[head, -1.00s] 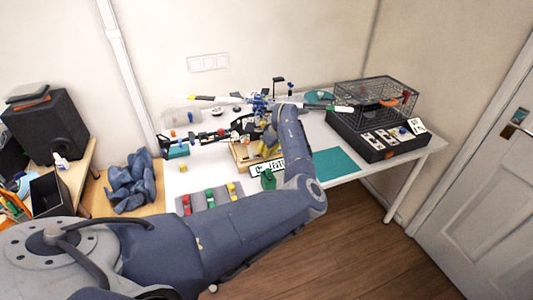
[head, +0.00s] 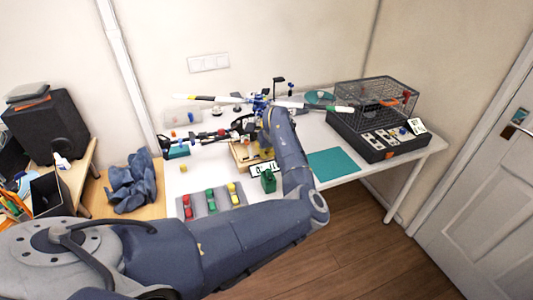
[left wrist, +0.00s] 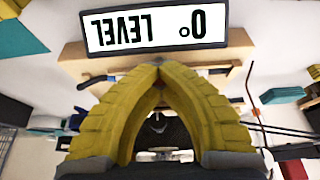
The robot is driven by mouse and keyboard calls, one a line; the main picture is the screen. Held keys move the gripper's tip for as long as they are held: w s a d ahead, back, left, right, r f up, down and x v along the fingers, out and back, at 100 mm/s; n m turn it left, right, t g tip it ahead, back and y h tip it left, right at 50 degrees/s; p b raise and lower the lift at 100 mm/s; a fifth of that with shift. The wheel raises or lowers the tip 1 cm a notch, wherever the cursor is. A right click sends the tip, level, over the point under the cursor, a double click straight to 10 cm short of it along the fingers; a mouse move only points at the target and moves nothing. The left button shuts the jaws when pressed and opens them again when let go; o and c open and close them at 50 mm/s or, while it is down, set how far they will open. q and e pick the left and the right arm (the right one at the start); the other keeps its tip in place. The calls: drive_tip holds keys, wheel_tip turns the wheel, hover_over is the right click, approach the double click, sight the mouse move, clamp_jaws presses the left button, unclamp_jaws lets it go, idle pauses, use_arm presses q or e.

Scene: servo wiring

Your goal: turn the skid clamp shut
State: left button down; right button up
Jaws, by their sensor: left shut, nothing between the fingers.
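My left gripper's yellow fingers (left wrist: 150,72) are shut with their tips together and nothing between them. In the left wrist view they point at the edge of the wooden stand (left wrist: 230,58), just below the LEVEL 0° sign (left wrist: 146,26), which appears upside down. A dark bar with a blue end (left wrist: 97,81) lies left of the fingertips; I cannot tell whether it is the skid clamp. The model helicopter (head: 258,104) stands over the wooden stand (head: 240,156) in the head view. My left wrist hides part of the stand and the gripper's contact there.
A grey tray (head: 222,209) with red, green and yellow pieces lies in front of the stand. A green block (head: 268,181) sits beside my arm. A teal mat (head: 327,164) lies to the right, before a black box with a wire cage (head: 376,98).

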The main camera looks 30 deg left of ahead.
use_arm(q)
drive_tip(key=shift+s+f+m+t+h, duration=0.15)
drive_tip(key=shift+m+t+h, duration=0.2)
drive_tip(key=shift+m, duration=0.85)
drive_tip(key=c, duration=1.3)
unclamp_jaws()
drive_tip(key=n+g, duration=0.1)
drive_tip(key=n, duration=0.1)
drive_tip(key=shift+w+n, duration=0.2)
drive_tip(key=shift+n, duration=0.2)
drive_tip(key=n+g+y, duration=0.1)
drive_tip(key=n, duration=0.3)
drive_tip(key=shift+w, duration=0.1)
drive_tip(key=shift+g+y, duration=0.25)
drive_tip(key=v, duration=1.7)
drive_tip(key=shift+r, duration=0.35)
